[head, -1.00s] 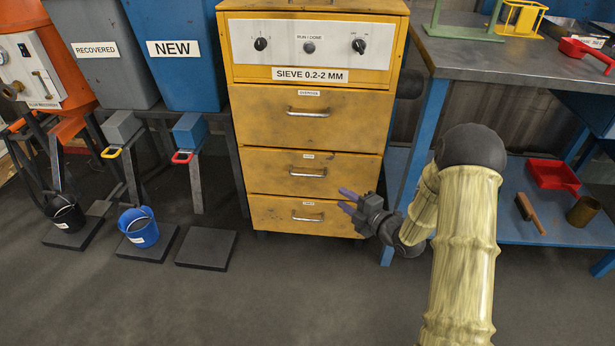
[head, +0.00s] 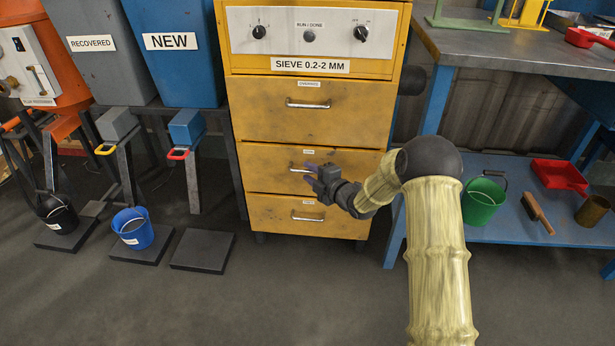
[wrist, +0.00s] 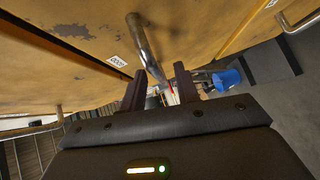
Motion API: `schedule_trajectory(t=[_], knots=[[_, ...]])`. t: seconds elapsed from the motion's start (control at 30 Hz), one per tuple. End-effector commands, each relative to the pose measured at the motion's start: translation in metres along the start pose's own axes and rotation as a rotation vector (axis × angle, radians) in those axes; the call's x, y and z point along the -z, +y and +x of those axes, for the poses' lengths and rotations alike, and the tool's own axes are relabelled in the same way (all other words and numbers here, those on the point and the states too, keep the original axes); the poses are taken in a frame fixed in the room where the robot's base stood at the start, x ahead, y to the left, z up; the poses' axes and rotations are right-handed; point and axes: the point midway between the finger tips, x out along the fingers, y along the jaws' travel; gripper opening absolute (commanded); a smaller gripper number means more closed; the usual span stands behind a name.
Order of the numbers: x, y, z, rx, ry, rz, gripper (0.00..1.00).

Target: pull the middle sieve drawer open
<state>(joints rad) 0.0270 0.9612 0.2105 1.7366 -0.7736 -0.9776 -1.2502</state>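The yellow sieve cabinet has three drawers, all flush with its front. The middle sieve drawer (head: 262,172) has a silver bar handle (head: 295,169), partly hidden behind my fingers in the head view. My gripper (head: 309,170) is at that handle, in front of the drawer. In the wrist view, my two dark fingers (wrist: 159,88) are spread apart and empty. The silver handle (wrist: 147,45) stands just beyond them, its near end lined up with the gap. I cannot tell whether the fingers touch it.
The top drawer (head: 345,112) and bottom drawer (head: 265,217) have similar handles. A blue workbench (head: 515,60) stands close on the right, with a green bucket (head: 484,200) on its lower shelf. A blue bucket (head: 133,228) stands on the left. The floor in front is clear.

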Motion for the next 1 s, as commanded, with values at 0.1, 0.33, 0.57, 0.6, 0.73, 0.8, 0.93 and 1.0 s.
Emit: schedule_trajectory(t=[0.1,0.33,0.57,0.6,0.73,0.8,0.93,1.0], knots=[[0.0002,-0.0016,0.0128,-0.001,0.001,-0.001,0.32],[0.0001,-0.0001,0.0166,0.001,-0.001,0.000,0.32],[0.0001,0.0000,0.0163,0.001,0.000,0.000,0.08],[0.0001,0.0000,0.0163,0.001,0.000,0.000,0.00],[0.0001,-0.0002,0.0162,0.001,0.000,0.000,0.00],[0.0001,-0.0002,0.0162,0.001,0.000,0.000,0.00],[0.0002,-0.0004,0.0162,0.001,0.000,0.000,0.00],[0.0001,-0.0005,0.0162,0.002,0.000,0.000,0.00]])
